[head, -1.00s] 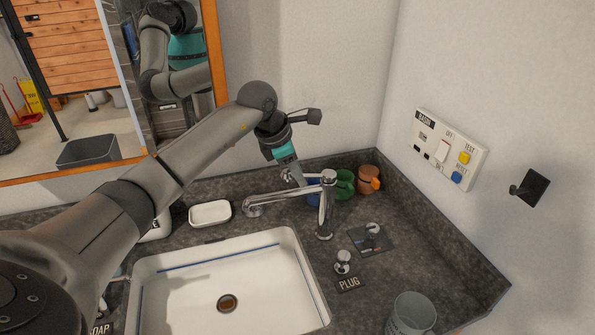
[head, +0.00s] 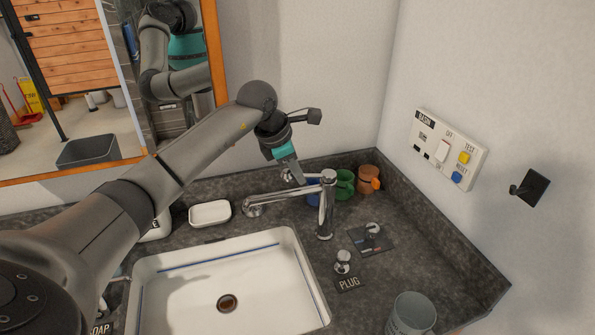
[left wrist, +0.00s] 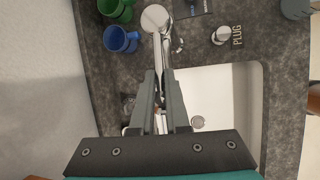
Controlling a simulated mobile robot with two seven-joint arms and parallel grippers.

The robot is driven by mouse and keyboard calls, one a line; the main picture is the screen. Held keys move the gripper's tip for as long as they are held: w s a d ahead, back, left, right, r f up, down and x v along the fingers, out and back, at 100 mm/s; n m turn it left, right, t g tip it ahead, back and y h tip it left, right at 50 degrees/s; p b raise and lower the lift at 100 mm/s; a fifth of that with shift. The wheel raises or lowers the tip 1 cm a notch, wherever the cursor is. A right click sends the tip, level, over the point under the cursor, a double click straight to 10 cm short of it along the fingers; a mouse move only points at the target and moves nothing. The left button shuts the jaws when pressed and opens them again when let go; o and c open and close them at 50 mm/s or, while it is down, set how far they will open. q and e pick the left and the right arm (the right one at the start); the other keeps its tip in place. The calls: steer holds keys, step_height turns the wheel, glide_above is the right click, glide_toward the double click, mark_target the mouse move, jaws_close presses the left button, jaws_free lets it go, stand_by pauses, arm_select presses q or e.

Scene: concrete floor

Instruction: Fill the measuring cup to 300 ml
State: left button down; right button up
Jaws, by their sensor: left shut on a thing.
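The measuring cup (head: 412,314), grey and see-through, stands upright on the counter at the bottom right, cut off by the picture edge. The chrome tap (head: 326,207) stands behind the basin (head: 180,297), its spout pointing left over the basin's back edge. No water shows from the spout. The fingers hide part of the lever. My right gripper is not in view.
Green (head: 344,184) and brown (head: 368,179) mugs, with a blue one (left wrist: 121,39), stand behind the tap. A switch panel (head: 449,150) and black hook (head: 530,188) are on the right wall.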

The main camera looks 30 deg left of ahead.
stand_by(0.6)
arm_select(q)
steer(key=shift+w+d+r+g+y+p, duration=0.15)
steer(key=shift+r+g+y+p, duration=0.15)
steer(key=shift+r+g+p, duration=0.45)
steer(key=shift+w+d+y+p, duration=0.15)
steer(key=shift+y+p, duration=0.25)
steer(key=shift+p, duration=0.4)
steer(key=c, duration=0.9)
jaws_free()
steer(key=shift+r, duration=0.1)
steer(key=b+v, duration=0.1)
steer(key=v, duration=1.4)
steer(key=shift+w+r, duration=0.1)
